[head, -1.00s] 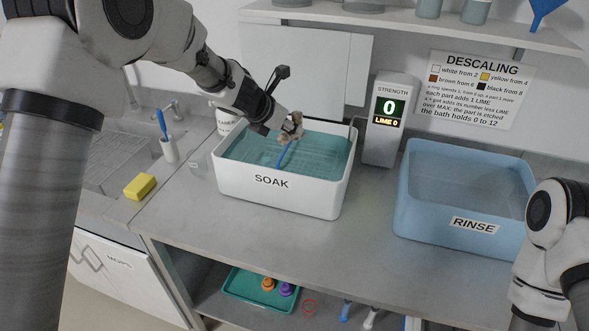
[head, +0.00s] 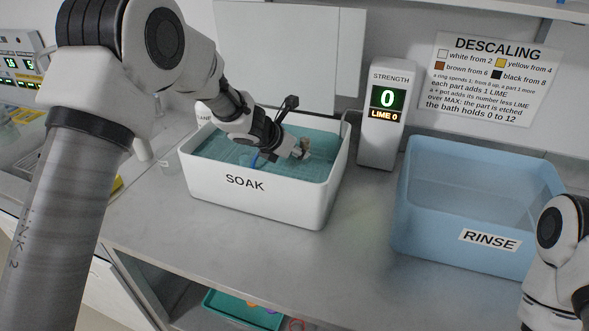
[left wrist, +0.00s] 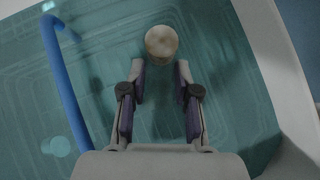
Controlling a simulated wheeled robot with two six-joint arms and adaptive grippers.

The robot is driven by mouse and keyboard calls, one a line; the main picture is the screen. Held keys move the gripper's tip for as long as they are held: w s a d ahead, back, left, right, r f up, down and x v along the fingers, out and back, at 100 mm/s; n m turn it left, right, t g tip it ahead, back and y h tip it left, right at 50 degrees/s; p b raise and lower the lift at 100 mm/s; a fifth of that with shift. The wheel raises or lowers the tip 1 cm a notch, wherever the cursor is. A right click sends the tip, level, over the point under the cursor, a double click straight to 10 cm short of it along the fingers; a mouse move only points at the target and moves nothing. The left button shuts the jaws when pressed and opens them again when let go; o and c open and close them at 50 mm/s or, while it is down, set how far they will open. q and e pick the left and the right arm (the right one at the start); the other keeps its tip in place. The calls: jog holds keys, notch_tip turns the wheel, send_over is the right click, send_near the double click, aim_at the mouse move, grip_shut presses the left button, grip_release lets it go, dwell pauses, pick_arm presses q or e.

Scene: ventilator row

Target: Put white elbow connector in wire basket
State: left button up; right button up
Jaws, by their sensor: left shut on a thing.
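My left gripper (head: 296,151) is over the right part of the white SOAK bath (head: 262,205), shut on a pale, brown-tinged piece that appears to be the white elbow connector (head: 304,146). In the left wrist view the connector (left wrist: 161,44) shows as a round tan end just beyond the fingertips (left wrist: 160,72); its bend cannot be made out. Faint grid lines of the wire basket (left wrist: 100,75) show in the teal liquid below, with a blue bar-like handle (left wrist: 62,85) to the left. My right gripper is out of view.
A strength meter (head: 387,115) reading 0 and LIME 0 stands right of the bath. The blue RINSE tub (head: 430,225) is farther right, near my right arm. The counter between them is clear in front. A teal tray (head: 235,312) is on the shelf below.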

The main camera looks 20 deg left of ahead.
aim_at(296, 164)
pick_arm(q)
jog(key=shift+s+a+f, duration=0.1)
jog(key=shift+s+f, duration=0.05)
jog(key=shift+f, duration=0.45)
jog(key=shift+s+a+f, duration=0.1)
jog(key=shift+f, duration=0.45)
jog(key=shift+d, duration=0.1)
jog(key=shift+w+f, duration=0.1)
jog(key=shift+f+b, duration=0.55)
jog(key=shift+b, duration=0.4)
jog(key=o, duration=1)
notch_tip(296, 164, up, 2)
jog(key=shift+p, duration=0.9)
jog(key=v, duration=1.1)
jog(key=shift+s, duration=0.4)
